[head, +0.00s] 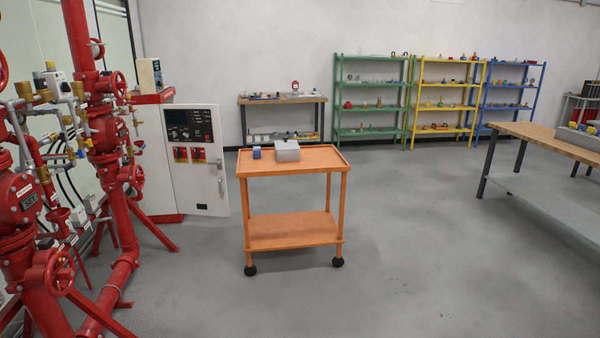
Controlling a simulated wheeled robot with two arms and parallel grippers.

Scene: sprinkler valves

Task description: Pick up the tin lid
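A small grey metal box (287,154), which looks like the tin, stands on the top tray of the orange cart (320,162), towards its back edge. Its pale top face (286,145) looks like the lid, with a small dark detail on it; it is too small to tell whether the lid is separate or fully seated. A small blue block (257,153) stands just left of the tin, apart from it. Neither of my grippers is in the head view.
Red valve pipework (120,220) fills the left side, beside an open white control cabinet door (197,150). A wooden workbench (555,143) stands at the right. Green, yellow and blue shelves line the back wall. The grey floor (410,260) in front and right of the cart is clear.

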